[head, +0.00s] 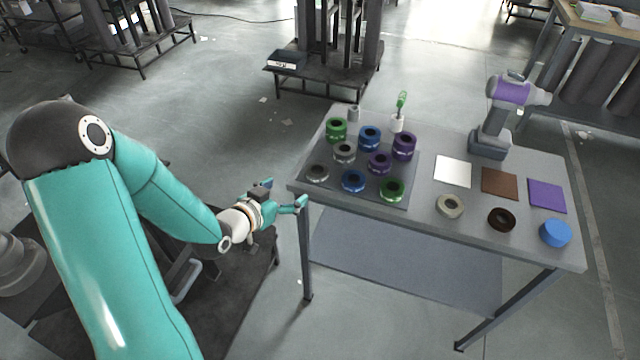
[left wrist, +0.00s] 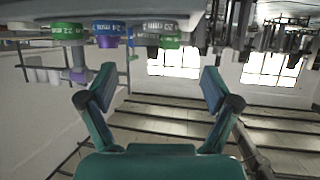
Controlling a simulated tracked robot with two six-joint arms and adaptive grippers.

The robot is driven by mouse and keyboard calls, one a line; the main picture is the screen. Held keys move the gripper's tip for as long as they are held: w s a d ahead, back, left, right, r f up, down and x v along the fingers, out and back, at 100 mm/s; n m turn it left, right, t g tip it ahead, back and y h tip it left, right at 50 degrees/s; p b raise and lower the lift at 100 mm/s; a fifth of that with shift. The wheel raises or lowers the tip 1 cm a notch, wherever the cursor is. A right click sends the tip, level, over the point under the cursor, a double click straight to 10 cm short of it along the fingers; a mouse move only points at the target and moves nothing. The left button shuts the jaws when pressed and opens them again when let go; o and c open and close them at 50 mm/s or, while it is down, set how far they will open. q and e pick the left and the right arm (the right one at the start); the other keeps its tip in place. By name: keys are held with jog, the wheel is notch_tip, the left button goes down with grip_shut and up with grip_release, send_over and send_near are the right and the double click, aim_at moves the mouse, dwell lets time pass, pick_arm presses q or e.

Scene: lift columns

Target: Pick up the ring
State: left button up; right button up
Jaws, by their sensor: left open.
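My left gripper (head: 284,194) is open and empty, beside the table's left edge in the head view. Its spread fingers also show in the left wrist view (left wrist: 160,88), with nothing between them. On the table, a beige ring (head: 450,206) and a dark brown ring (head: 501,220) lie near the front right, apart from the gripper. Several green, blue, purple and grey ring-shaped pieces stand on a dark board (head: 400,191) at the table's left. Which one is the task's ring I cannot tell. My right gripper is not in view.
The grey table (head: 435,225) also holds a blue disc (head: 555,233), white (head: 453,170), brown (head: 499,184) and purple (head: 547,195) squares, and a purple-and-grey drill (head: 497,115).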

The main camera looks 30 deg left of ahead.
pick_arm(q)
send_near(320, 168)
jog(key=shift+w+d+f, duration=0.1)
jog(key=shift+w+f, duration=0.5)
jog(key=shift+w, duration=0.2)
jog(key=shift+w+p, duration=0.5)
jog(key=p+x, duration=0.1)
jog(key=x, duration=0.3)
jog(key=shift+w, duration=0.2)
jog(key=c, duration=1.3)
